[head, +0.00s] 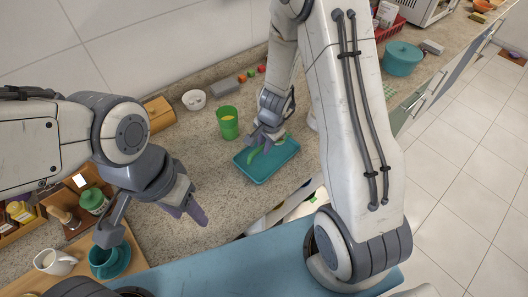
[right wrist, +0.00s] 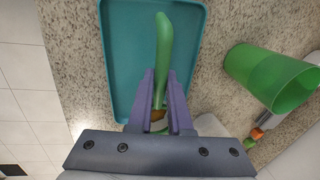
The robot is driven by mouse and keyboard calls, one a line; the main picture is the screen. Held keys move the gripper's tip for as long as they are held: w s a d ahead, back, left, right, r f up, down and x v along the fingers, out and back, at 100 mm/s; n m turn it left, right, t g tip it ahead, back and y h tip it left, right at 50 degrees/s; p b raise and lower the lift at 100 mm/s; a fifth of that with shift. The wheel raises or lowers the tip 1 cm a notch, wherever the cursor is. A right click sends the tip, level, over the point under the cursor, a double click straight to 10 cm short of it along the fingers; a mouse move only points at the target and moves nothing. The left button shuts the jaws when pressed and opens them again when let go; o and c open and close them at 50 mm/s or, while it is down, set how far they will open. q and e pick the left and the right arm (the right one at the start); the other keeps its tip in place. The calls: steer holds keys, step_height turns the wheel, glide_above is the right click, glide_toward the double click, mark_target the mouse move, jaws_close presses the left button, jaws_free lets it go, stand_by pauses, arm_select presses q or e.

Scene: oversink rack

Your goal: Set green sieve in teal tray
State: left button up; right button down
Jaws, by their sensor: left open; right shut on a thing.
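The teal tray (head: 283,162) lies on the speckled counter right of the green cup; it also shows in the right wrist view (right wrist: 122,60). My right gripper (head: 265,141) is shut on the green sieve (head: 256,154) and is over the tray's far side. In the right wrist view, the sieve's long green part (right wrist: 164,50) runs from between the fingers (right wrist: 161,100) out over the tray. The rest of the sieve is largely hidden by the gripper. I cannot tell whether the sieve touches the tray floor. My left gripper (head: 190,207) is open and empty, above the counter left of the tray.
The green cup (head: 228,124) stands close to the tray's left; white bowls (head: 194,99) are behind it. A teal cup (head: 104,261), a white jug (head: 54,261) and jars (head: 94,201) stand at the left. A teal pot (head: 402,59) is far right.

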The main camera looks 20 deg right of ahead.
arm_select(q)
steer(key=shift+f+b, duration=0.5)
steer(key=shift+f, duration=0.55)
arm_select(e)
steer(key=shift+f, duration=1.15)
steer(key=shift+f, duration=0.25)
arm_select(q)
steer(key=shift+f, duration=0.15)
arm_select(e)
steer(key=c, duration=1.1)
jaws_free()
